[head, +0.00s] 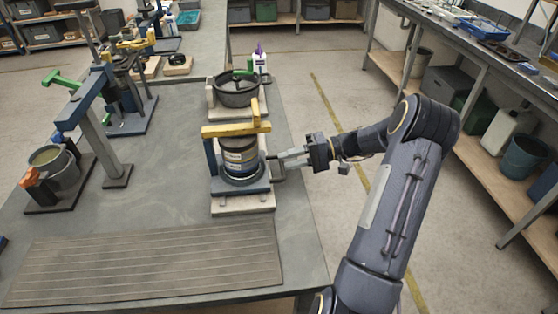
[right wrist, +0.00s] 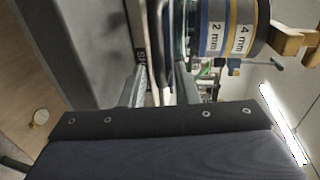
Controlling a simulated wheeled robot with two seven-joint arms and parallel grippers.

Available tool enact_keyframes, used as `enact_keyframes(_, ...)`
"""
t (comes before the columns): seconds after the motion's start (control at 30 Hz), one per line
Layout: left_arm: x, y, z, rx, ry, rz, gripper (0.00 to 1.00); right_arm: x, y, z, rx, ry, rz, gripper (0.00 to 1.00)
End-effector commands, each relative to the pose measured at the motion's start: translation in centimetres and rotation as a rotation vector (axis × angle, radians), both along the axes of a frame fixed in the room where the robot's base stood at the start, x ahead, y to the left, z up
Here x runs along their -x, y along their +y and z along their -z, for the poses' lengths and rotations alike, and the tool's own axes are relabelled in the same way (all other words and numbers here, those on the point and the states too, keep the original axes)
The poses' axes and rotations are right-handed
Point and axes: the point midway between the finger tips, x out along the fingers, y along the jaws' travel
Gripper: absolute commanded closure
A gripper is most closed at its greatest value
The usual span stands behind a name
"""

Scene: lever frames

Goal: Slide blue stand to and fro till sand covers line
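The blue stand (head: 241,187) sits on a pale base on the grey table, in the middle of the head view. It carries an upright stack of round sieves (head: 238,152) under a yellow top bar (head: 236,130). In the right wrist view, sieve bands (right wrist: 228,35) read "2 mm" and "4 mm". A grey handle (head: 278,172) sticks out from the stand's right side. My right gripper (head: 278,159) is at this handle, its two fingers apart; they also show in the wrist view (right wrist: 160,88). I cannot make out firm contact. Sand and line cannot be made out. My left gripper is out of view.
A dark pan (head: 236,98) on a similar base stands just behind. A blue and grey frame (head: 92,118) and a bucket (head: 58,172) stand on the left. A ribbed mat (head: 145,265) lies in front. A shelved bench (head: 480,120) is on the right, past open floor.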

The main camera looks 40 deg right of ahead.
Motion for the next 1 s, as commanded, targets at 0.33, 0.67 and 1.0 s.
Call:
enact_keyframes(0.33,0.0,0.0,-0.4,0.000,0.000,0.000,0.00,-1.2,2.3,0.6,0.000,0.000,0.000,0.72)
enact_keyframes(0.67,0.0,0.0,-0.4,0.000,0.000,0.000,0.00,-1.2,2.2,0.6,0.001,0.000,0.000,0.92)
enact_keyframes(1.0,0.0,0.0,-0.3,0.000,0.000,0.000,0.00,-1.2,2.2,0.6,0.001,0.000,0.000,1.00)
